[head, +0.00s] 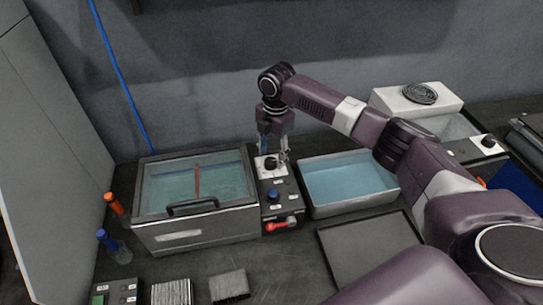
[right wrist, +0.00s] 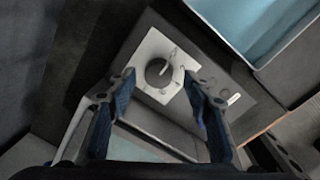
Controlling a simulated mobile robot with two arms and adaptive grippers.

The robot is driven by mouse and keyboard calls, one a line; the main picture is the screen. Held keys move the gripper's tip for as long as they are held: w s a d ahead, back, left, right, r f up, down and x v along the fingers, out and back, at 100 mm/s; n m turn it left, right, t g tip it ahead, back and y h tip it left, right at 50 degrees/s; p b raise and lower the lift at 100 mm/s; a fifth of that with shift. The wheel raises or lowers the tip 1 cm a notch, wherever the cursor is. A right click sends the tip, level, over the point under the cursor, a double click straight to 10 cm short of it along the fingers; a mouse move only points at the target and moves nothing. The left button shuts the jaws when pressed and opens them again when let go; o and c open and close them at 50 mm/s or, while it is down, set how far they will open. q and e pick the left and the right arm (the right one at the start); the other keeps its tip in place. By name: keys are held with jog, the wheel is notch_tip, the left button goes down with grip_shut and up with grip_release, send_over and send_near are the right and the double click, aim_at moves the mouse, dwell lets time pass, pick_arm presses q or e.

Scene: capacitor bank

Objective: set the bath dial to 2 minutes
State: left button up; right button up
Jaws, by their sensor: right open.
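The bath (head: 195,195) is a grey box with a clear lid, a handle at its front and teal liquid inside. Its control panel (head: 282,208) stands at its right side. The bath dial (head: 270,163) is a dark round knob on a white plate at the panel's far end. In the right wrist view the dial (right wrist: 158,72) shows a light pointer line; the marks around it are too small to read. My right gripper (head: 274,152) points down over the dial. Its blue-padded fingers (right wrist: 160,95) are open, apart on both sides of the dial, holding nothing. My left gripper is not in view.
A blue knob (head: 273,195) and a red lever (head: 281,225) sit lower on the panel. An open tray of blue liquid (head: 348,182) stands close on the right. A dark flat tray (head: 368,245) lies in front. Orange- and blue-topped bottles (head: 117,248) stand left.

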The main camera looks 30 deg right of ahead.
jog(key=shift+w+f, duration=0.15)
jog(key=shift+f, duration=0.8)
jog(key=c, duration=1.1)
jog(key=shift+a+r+m+p, duration=0.1)
jog(key=shift+r+m+p, duration=0.1)
jog(key=shift+m+p, duration=0.55)
jog(key=m+p, duration=0.2)
jog(key=p, duration=0.2)
jog(key=shift+m, duration=0.25)
jog(key=shift+m+p, duration=1)
jog(key=shift+m, duration=0.2)
jog(key=shift+f+m+h+p, duration=0.1)
jog(key=shift+m+h+p, duration=0.2)
jog(key=shift+m+p, duration=0.7)
jog(key=shift+m, duration=0.3)
